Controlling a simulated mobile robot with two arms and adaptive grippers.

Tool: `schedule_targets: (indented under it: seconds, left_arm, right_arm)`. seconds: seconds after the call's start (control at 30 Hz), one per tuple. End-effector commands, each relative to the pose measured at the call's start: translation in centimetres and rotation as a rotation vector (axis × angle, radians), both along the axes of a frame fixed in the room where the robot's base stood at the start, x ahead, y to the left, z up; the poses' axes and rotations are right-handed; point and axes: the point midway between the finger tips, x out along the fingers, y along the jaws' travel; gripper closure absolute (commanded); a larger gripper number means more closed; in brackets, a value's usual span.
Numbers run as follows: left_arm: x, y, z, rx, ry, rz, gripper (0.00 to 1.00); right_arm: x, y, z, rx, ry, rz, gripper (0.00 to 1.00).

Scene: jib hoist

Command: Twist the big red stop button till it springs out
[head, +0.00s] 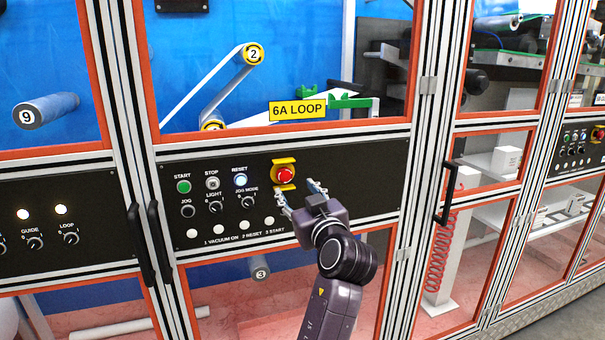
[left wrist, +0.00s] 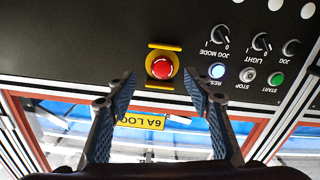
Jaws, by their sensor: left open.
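The big red stop button (head: 285,174) sits on a yellow backing with guards above and below it, on the black control panel (head: 365,170). In the left wrist view the red button (left wrist: 162,68) shows ahead, between and beyond the fingertips. My left gripper (head: 301,191) is open and empty, just below and right of the button in the head view. Its two blue-padded fingers (left wrist: 164,80) stand apart on either side of the button in the left wrist view. I cannot tell the exact gap to the panel. My right gripper is not in view.
Left of the button are a green start button (head: 183,186), a lit reset button (head: 240,180) and several knobs. A yellow "6A LOOP" sign (head: 297,109) is above. Black door handles (head: 446,192) stick out at the sides. Another red button (head: 598,134) is far right.

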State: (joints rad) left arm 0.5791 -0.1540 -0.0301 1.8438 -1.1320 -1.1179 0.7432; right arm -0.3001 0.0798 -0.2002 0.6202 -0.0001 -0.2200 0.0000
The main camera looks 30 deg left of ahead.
Motion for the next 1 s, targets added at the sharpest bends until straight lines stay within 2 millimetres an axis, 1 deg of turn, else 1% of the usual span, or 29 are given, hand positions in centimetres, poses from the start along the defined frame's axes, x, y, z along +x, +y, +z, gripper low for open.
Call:
schedule_targets:
  seconds: [0.03,0.13,0.4,0.53,0.7,0.93,0.97,1.0]
  left_arm:
    - [-0.4,0.4,0.8,-0.007,-0.017,0.013,0.53]
    - [-0.1,1.1,1.3,-0.009,-0.026,0.021,0.53]
    - [2.7,4.4,1.4,-0.005,-0.021,0.02,0.53]
    - [3.8,5.5,1.2,-0.006,-0.021,0.019,0.53]
    - [4.4,6.2,1.0,-0.008,-0.022,0.017,0.53]
    - [4.5,6.3,0.9,-0.008,-0.023,0.016,0.53]
    - [4.5,6.3,0.9,-0.008,-0.023,0.016,0.54]
    - [4.5,6.3,0.9,-0.008,-0.023,0.016,0.58]
  right_arm:
    - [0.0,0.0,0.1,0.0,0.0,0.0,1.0]
    - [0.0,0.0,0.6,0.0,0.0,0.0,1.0]
    - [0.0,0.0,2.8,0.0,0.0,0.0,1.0]
    - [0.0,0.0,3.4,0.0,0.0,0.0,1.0]
    - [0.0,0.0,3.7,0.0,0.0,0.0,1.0]
    - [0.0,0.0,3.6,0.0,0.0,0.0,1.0]
    - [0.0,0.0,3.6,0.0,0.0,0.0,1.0]
    - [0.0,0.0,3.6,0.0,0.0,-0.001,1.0]
